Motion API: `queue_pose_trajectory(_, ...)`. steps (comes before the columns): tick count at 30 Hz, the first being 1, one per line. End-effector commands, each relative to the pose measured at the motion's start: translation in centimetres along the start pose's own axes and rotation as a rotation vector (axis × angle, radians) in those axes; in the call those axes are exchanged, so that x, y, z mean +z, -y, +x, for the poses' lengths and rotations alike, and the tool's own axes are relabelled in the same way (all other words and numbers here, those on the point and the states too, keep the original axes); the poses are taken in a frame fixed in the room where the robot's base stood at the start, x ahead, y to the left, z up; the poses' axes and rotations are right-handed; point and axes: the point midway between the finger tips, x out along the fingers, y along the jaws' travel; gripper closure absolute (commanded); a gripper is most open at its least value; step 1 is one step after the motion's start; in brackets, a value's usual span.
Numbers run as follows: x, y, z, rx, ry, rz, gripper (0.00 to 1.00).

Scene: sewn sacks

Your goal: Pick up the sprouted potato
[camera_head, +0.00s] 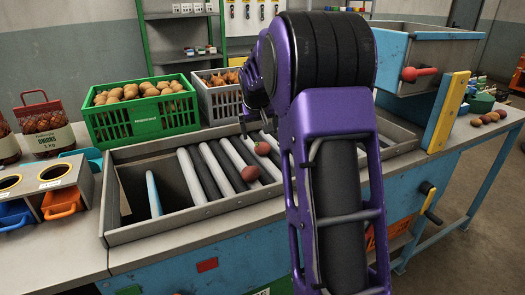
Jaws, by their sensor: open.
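Two reddish, potato-like round items lie on the roller table (150,222): one on the rollers just below my gripper (262,148), the other a little nearer the front (250,173). I cannot make out sprouts on either at this size, so I cannot tell which is the sprouted potato. My gripper (256,128) hangs over the rollers, pointing down, open, with nothing seen between its fingers. It is partly hidden by my purple arm, which also covers the right part of the rollers.
A green crate of brown potatoes (135,134) and a grey crate (226,112) stand behind the rollers. Net bags of onions (47,138) and a holder with blue and orange scoops (62,205) are at left. A blue box with a red handle (440,55) and several loose potatoes (484,120) are at right.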

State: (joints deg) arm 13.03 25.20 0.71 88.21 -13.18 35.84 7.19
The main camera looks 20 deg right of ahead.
Motion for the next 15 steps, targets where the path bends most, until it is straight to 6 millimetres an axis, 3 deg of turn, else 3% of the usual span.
queue_pose_trajectory(1, 0.1, 0.0, 1.4, 0.000, 0.003, 0.000, 0.00)
queue_pose_trajectory(6, 0.0, 0.1, 4.1, -0.001, 0.000, 0.000, 0.00)
queue_pose_trajectory(15, 0.0, -0.3, 6.6, 0.000, 0.001, 0.001, 0.00)
